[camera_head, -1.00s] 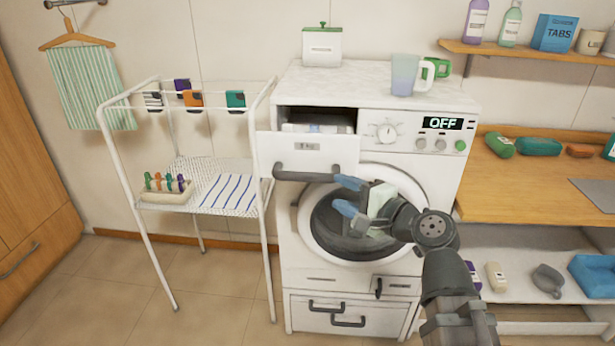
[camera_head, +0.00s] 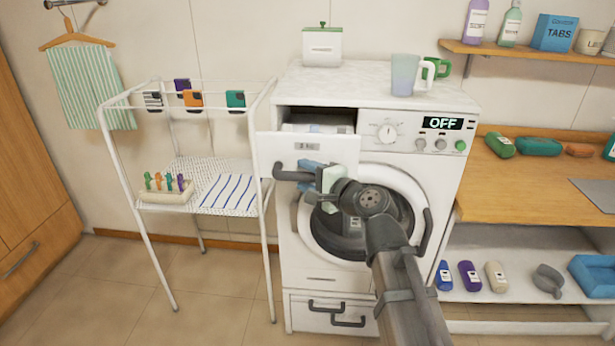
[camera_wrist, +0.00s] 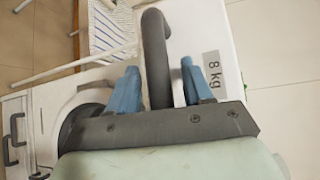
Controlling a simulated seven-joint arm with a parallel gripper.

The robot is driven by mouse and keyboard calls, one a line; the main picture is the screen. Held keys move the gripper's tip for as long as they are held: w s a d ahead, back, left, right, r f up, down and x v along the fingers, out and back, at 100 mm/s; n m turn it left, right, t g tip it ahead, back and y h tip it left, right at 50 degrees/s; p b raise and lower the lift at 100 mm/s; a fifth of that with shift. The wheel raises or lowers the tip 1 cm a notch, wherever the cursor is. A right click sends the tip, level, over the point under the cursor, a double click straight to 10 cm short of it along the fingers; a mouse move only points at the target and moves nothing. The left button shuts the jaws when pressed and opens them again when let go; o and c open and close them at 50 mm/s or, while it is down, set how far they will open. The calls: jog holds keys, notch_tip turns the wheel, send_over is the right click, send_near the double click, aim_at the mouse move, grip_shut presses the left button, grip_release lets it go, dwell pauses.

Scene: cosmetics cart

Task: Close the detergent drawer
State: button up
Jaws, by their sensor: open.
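The detergent drawer (camera_head: 308,147) at the top left of the washing machine is pulled out, with its open top showing behind its white front. A dark grey bar handle (camera_head: 290,174) runs across the lower part of that front. My gripper (camera_head: 308,172) is at the handle's right part and partly hides it. In the wrist view my gripper (camera_wrist: 158,88) has its blue fingers apart, one on each side of the handle (camera_wrist: 156,55). The drawer front (camera_wrist: 235,45) with its "8 kg" label lies beyond them. I cannot tell whether a finger touches the handle.
The washing machine's round door (camera_head: 365,225) is shut below the drawer. A white drying rack (camera_head: 268,215) stands close on the left. A wooden counter (camera_head: 520,185) is on the right.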

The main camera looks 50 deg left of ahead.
jog(key=shift+c, duration=0.5)
grip_shut()
